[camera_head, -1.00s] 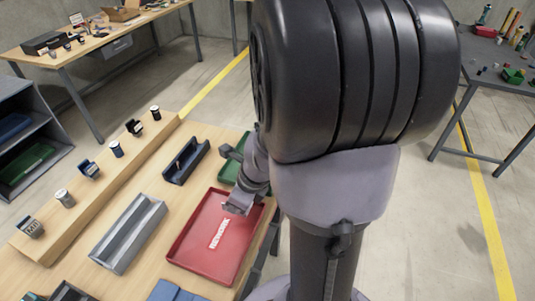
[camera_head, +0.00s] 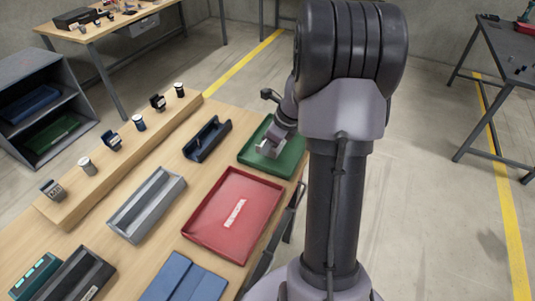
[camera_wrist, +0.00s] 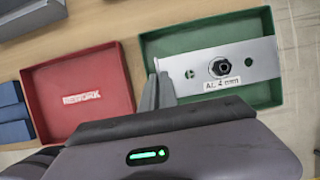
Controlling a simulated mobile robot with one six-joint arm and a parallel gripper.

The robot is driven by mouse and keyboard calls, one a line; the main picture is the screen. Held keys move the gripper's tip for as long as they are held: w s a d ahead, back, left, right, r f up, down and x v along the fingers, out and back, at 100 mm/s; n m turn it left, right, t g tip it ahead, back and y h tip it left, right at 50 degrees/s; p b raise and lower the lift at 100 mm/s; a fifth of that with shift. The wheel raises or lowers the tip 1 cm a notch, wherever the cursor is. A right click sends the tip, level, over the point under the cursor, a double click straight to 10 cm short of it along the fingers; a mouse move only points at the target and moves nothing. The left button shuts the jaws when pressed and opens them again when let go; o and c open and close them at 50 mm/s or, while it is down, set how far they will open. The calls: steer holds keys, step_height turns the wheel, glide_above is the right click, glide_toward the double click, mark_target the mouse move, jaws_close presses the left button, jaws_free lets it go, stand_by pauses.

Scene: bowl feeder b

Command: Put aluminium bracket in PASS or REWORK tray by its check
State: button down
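The aluminium bracket (camera_wrist: 205,68) is a flat silver plate with holes, a black round fitting and a label reading "AL 4 mm". It lies across the view of the green tray (camera_wrist: 158,45) in the wrist view, its right end overlapping the rim. My gripper (camera_wrist: 158,90) appears shut on the bracket's left end. In the head view my gripper (camera_head: 270,148) is over the green tray (camera_head: 291,164); its label is not visible. The red tray (camera_head: 212,214), marked REWORK, is empty; it also shows in the wrist view (camera_wrist: 80,82).
A grey channel tray (camera_head: 147,203), a dark blue cradle (camera_head: 207,140) and blue blocks (camera_head: 182,280) stand on the wooden bench. Several small devices stand on a raised wooden ledge (camera_head: 110,175) at the left. A shelf (camera_head: 42,60) with trays stands beyond.

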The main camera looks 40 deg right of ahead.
steer(key=shift+f+b, duration=0.6)
steer(key=shift+f, duration=0.9)
